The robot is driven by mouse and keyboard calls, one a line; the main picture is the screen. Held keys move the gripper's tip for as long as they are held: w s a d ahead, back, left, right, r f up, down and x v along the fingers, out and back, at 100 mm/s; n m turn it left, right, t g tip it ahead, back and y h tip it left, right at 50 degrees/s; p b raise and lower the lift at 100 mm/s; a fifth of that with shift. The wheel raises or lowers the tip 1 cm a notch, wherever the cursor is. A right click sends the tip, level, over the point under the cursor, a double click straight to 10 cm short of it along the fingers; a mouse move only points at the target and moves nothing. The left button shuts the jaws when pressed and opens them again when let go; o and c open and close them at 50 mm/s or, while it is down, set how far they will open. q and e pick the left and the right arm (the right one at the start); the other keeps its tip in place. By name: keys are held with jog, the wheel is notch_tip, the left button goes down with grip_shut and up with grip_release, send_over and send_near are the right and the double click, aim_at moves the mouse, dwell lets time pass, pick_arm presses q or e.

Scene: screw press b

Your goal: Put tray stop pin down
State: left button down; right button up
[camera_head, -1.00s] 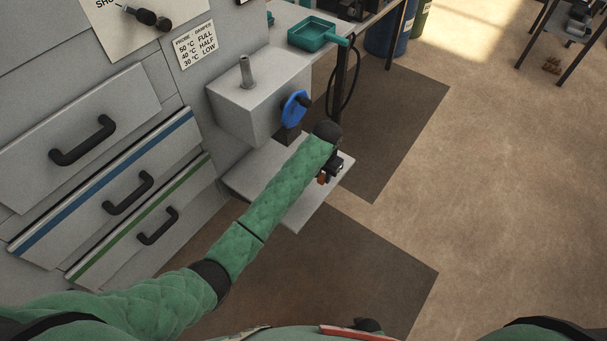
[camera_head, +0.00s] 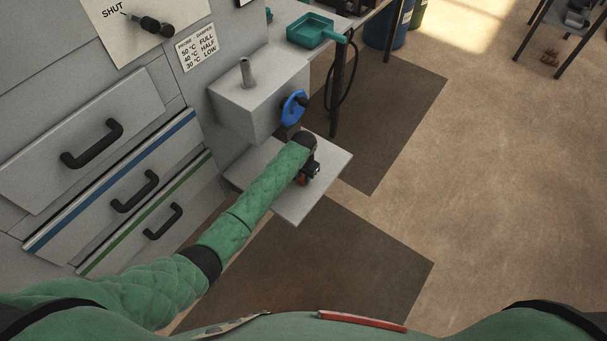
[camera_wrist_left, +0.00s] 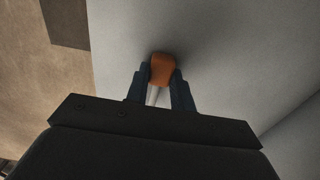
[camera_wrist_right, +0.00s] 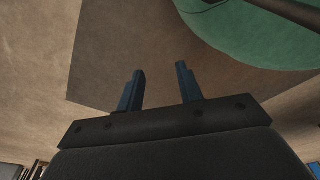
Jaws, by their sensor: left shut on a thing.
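The tray stop pin (camera_wrist_left: 161,70) has an orange head and a pale shank. It is between the fingers of my left gripper (camera_wrist_left: 161,80), which is shut on it. In the head view my left gripper (camera_head: 306,176) is over the grey tray shelf (camera_head: 328,160) below the press box, and the pin's orange end shows at its lower side. Whether the pin touches the shelf I cannot tell. My right gripper (camera_wrist_right: 158,88) is open and empty, over the floor and a dark mat in its wrist view; it is hidden in the head view.
The grey press box (camera_head: 245,100) with a blue handwheel (camera_head: 293,108) stands just above and behind the shelf. Drawers with black handles (camera_head: 92,144) are at the left. A teal pan (camera_head: 311,29) sits on a bench at the back.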

pick_arm(q)
jog(key=shift+f, duration=0.1)
jog(key=c, duration=1.2)
grip_release()
pick_arm(e)
jog(key=shift+w+d, duration=0.1)
pick_arm(q)
jog(key=shift+r, duration=0.3)
jog(key=shift+r+p, duration=0.3)
jog(key=shift+p, duration=0.15)
notch_tip(320, 180, up, 5)
jog(key=p, duration=0.5)
jog(key=shift+r+p, duration=0.7)
jog(key=shift+r, duration=0.05)
pick_arm(e)
jog(key=s+d+r+g, duration=0.1)
jog(key=s+d, duration=0.1)
jog(key=s, duration=1.1)
jog(key=shift+d+r, duration=0.15)
